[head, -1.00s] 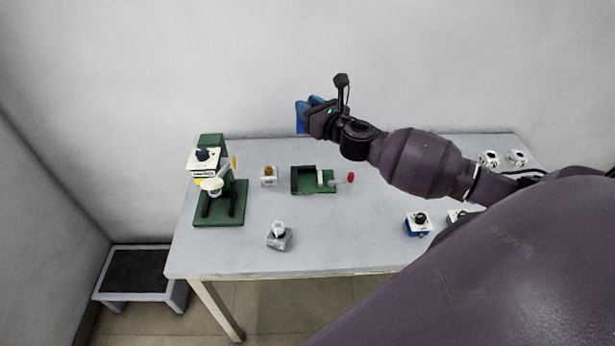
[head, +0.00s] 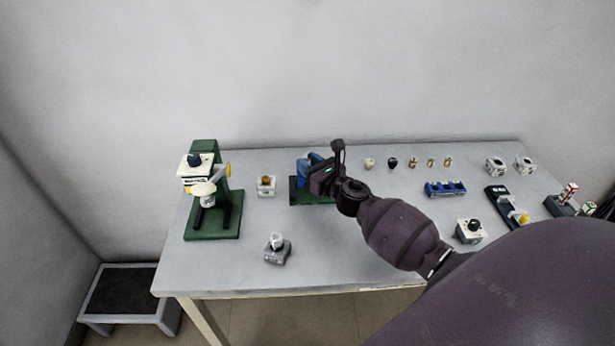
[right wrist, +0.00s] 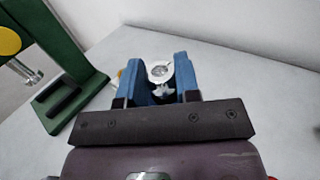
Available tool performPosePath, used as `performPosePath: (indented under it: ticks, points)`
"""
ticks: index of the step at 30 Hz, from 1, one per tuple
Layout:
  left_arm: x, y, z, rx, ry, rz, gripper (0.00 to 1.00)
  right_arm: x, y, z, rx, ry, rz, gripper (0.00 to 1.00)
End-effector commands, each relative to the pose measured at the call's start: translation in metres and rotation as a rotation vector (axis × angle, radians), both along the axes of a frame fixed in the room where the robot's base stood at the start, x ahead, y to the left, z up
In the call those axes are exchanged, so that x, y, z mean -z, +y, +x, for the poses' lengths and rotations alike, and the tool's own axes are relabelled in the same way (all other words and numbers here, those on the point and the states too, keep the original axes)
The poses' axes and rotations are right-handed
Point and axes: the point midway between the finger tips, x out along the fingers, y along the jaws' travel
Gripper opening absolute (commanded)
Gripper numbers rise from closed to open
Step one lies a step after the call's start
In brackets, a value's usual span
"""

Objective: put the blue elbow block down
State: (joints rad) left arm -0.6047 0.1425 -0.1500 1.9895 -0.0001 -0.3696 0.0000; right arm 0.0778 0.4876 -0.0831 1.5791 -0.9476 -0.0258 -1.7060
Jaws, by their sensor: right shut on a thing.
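The blue elbow block (head: 306,160) is in the jaws of my right gripper (head: 318,172), at the back left-centre of the table. In the head view it overlaps the green base plate (head: 297,196). I cannot tell whether it touches the plate. My right gripper is shut on the block. My left gripper is not in view.
The green stand (head: 212,222) with a white-topped unit is to the left. A small white block with a yellow top (head: 266,186) sits between. A grey block (head: 277,250) stands in front. Several small parts, a blue rack (head: 445,188) and white blocks lie right.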

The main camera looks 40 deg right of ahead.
Motion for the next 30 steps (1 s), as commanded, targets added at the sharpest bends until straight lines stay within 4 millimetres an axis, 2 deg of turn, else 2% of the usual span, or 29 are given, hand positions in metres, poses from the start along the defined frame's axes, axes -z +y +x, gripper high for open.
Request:
performPosePath:
  ticks: [9, 23, 24, 28, 30]
  points:
    - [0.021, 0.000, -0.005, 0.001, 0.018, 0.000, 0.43, 0.037, 0.000, 0.000, 0.001, 0.003, 0.004, 0.00]
    - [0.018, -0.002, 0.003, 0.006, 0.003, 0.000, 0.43, 0.041, 0.000, 0.000, 0.000, 0.000, 0.000, 0.00]
    - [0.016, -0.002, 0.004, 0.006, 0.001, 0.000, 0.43, 0.040, 0.000, 0.000, 0.001, 0.000, 0.000, 0.36]
    - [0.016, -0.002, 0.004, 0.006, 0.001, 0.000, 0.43, 0.040, 0.000, 0.000, 0.001, -0.001, 0.000, 0.56]
    - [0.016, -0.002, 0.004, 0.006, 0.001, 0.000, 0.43, 0.039, 0.000, 0.000, 0.001, -0.001, 0.000, 0.56]
